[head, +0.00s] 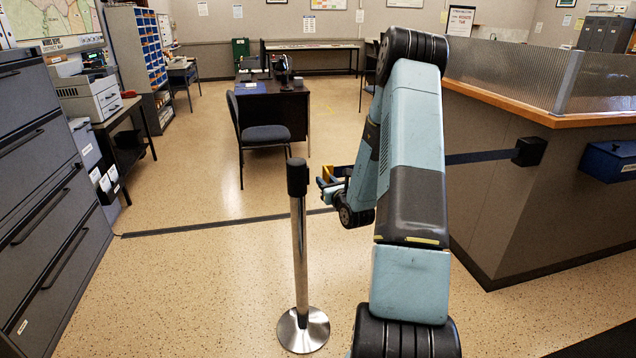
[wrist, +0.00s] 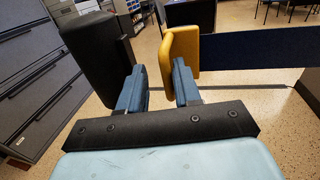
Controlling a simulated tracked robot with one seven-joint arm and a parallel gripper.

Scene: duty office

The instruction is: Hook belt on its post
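The post (head: 300,240) stands upright on a round silver base, with a black head (head: 297,178) on top. A dark blue belt (head: 480,157) runs taut from a black wall box (head: 530,151) on the counter and passes behind my arm. My gripper (head: 326,184) is just right of the post head, with a small gap in the head view. In the wrist view the belt (wrist: 265,67) comes from the right to a yellow end clip (wrist: 183,50) at my blue fingers (wrist: 160,82). The black post head (wrist: 98,58) seems close left.
Grey filing cabinets (head: 40,190) line the left. A chair (head: 262,133) and desk (head: 272,105) stand beyond the post. The counter (head: 540,210) is on the right, with a blue box (head: 608,160) on its side. Floor around the post base is clear.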

